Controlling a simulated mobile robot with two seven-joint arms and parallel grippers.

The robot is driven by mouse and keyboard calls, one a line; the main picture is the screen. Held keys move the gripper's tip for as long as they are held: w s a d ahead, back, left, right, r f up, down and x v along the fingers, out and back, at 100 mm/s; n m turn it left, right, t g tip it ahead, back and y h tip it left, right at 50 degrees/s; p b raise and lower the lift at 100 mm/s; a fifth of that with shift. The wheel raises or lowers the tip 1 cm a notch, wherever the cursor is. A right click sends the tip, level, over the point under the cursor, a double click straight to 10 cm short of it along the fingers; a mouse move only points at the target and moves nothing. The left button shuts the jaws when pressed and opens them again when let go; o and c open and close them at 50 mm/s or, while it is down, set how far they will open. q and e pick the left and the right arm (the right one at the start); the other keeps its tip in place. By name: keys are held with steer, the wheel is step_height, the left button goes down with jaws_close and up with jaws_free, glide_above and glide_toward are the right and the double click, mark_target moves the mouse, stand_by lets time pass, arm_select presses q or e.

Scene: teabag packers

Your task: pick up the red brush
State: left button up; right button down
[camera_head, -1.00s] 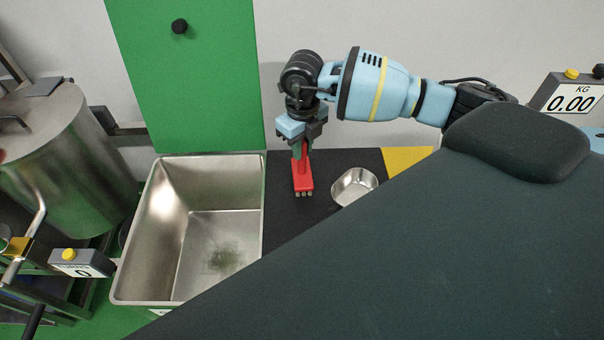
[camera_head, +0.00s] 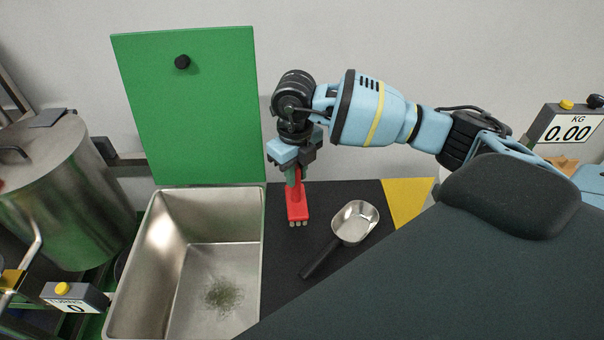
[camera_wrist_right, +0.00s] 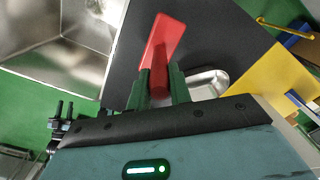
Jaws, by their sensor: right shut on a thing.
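The red brush (camera_head: 297,207) is in my right gripper (camera_head: 294,176), which is shut on its upper end. The brush points down over the black mat, just right of the metal bin; I cannot tell whether it touches the mat. In the right wrist view the red brush (camera_wrist_right: 160,48) sits between the two green fingers of the right gripper (camera_wrist_right: 159,82). My left gripper is not in view.
A metal bin (camera_head: 152,250) with green tea bits in its bottom stands left of the black mat (camera_head: 281,255). A metal scoop (camera_head: 352,220) lies on the mat to the right. An open green lid (camera_head: 190,115) stands behind the bin. A large metal drum (camera_head: 65,190) is at far left.

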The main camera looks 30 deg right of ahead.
steer(key=s+a+r+b, duration=0.1)
steer(key=s+a, duration=0.1)
steer(key=a, duration=1.1)
steer(key=shift+s+a, duration=0.35)
steer(key=shift+a, duration=0.05)
steer(key=shift+r, duration=0.1)
steer(key=c, duration=1.8)
jaws_free()
steer(key=c, duration=0.4)
